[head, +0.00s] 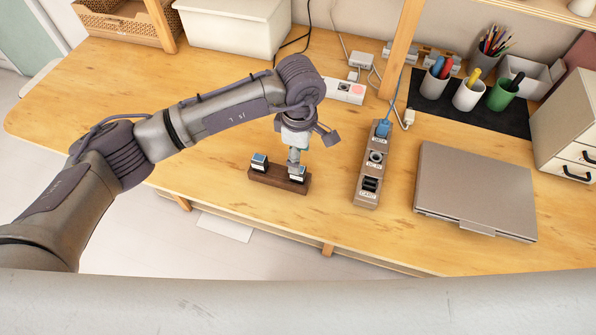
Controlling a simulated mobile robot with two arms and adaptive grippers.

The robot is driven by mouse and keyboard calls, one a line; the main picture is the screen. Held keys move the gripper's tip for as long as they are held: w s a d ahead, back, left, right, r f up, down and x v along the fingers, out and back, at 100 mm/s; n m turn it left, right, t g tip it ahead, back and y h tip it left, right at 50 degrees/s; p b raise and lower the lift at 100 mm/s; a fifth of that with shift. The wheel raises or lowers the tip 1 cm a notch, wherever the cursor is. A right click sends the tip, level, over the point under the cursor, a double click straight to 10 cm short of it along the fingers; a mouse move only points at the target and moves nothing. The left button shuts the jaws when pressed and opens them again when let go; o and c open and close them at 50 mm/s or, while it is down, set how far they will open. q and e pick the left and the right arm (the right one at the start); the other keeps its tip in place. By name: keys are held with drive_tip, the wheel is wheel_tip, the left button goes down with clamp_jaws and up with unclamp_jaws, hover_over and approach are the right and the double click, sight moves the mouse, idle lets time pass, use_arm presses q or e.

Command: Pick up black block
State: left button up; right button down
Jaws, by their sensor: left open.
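A brown wooden holder (279,180) lies near the front edge of the table. A small black block (259,163) with a pale bluish top stands at its left end. A second black block (298,175) with a white label stands at its right end. My left gripper (298,150) is open and points down just above the right block, partly covering it. I cannot tell whether its fingers touch that block. The left block is clear of the gripper. My right gripper is out of view.
A grey-brown socket strip (367,190) with a blue plug (382,129) stands right of the holder. A closed laptop (475,185) lies further right. A wooden post (401,48), cups (468,95) and a drawer unit (570,130) stand behind. The table's left part is clear.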

sight(298, 177)
use_arm(q)
drive_tip(key=shift+f, duration=0.35)
wheel_tip(298, 177, down, 5)
drive_tip(key=shift+s+a+r+p, duration=0.1)
drive_tip(key=shift+s+p, duration=0.05)
drive_tip(key=shift+p, duration=1.05)
drive_tip(key=shift+f, duration=0.3)
clamp_jaws()
